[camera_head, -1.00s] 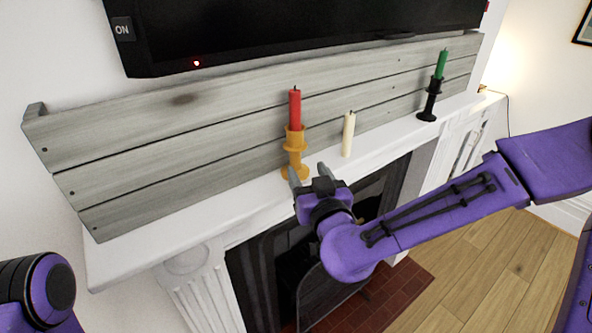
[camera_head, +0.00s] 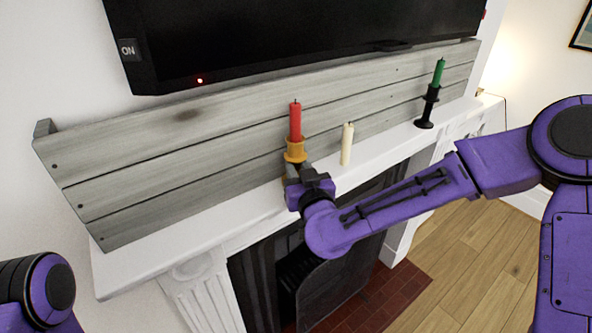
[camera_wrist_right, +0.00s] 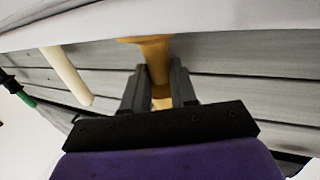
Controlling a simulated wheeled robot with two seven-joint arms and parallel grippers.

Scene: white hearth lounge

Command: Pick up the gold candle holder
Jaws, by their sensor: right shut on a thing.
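The gold candle holder (camera_head: 295,151) stands upright on the white mantel with a red candle (camera_head: 295,121) in its top. My right gripper (camera_head: 294,177) is at the holder's stem and hides its lower part in the head view. In the right wrist view, the holder's stem (camera_wrist_right: 155,58) lies between the two dark fingers of my right gripper (camera_wrist_right: 158,88), which is shut on it. Only a purple part of my left arm shows at the lower left of the head view; its gripper is out of view.
A cream candle (camera_head: 347,144) stands just right of the holder on the mantel (camera_head: 230,222). A green candle (camera_head: 438,72) in a black holder (camera_head: 428,106) stands farther right. Grey boards (camera_head: 160,150) rise behind, with a TV (camera_head: 300,40) above. The mantel's left part is clear.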

